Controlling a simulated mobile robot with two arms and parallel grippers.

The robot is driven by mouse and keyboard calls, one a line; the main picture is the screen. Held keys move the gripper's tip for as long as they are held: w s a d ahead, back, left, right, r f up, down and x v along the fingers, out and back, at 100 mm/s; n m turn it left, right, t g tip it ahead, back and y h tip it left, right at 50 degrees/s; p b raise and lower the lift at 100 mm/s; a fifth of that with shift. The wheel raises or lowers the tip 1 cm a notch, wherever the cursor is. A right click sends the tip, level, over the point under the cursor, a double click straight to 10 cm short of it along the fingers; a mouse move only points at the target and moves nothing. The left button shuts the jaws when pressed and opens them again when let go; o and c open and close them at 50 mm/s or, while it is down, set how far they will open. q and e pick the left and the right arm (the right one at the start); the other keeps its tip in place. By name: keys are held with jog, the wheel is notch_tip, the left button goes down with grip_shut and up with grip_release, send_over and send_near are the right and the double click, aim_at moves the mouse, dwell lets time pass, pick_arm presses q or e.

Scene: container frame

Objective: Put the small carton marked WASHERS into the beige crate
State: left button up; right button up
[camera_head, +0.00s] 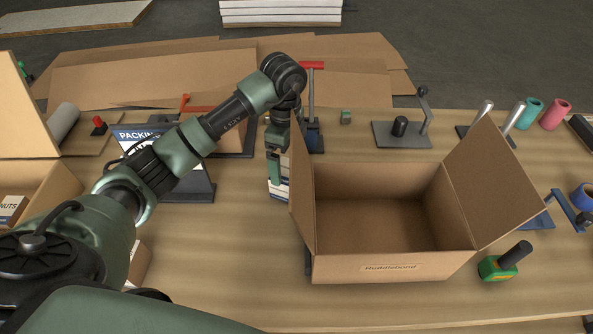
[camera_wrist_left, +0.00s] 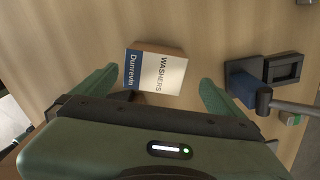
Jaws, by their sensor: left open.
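The WASHERS carton (camera_wrist_left: 156,71) is a small brown box with a white and blue label. It lies between the two fingers of my open left gripper (camera_wrist_left: 160,84) in the left wrist view, with gaps on both sides. In the head view, my left gripper (camera_head: 278,165) points down over the carton (camera_head: 276,194), which is partly hidden beside the left flap of an open cardboard box. This large beige-brown box (camera_head: 385,267) stands open and empty at the middle right; I see no other clear beige crate. My right gripper is out of view.
A packing sign (camera_head: 135,137) stands behind my left arm. A NUTS carton (camera_head: 10,208) sits in another box at the far left. A grey clamp fixture (camera_head: 402,134) stands behind the open box. A green tape dispenser (camera_head: 499,267) lies right of it.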

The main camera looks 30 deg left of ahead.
aim_at(286, 170)
pick_arm(q)
jog(key=shift+s+f, duration=0.25)
jog(key=shift+f, duration=0.2)
jog(key=shift+s+a+f+p, duration=0.1)
jog(key=shift+s+f+p, duration=0.25)
jog(key=shift+f+p, duration=0.35)
jog(key=f+p, duration=0.1)
jog(key=f, duration=0.3)
jog(key=shift+w, duration=0.2)
jog(key=shift+f, duration=0.4)
jog(key=c, duration=2)
jog(key=shift+o, duration=0.2)
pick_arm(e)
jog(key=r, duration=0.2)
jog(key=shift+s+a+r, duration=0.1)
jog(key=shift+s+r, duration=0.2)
pick_arm(q)
jog(key=shift+r, duration=0.15)
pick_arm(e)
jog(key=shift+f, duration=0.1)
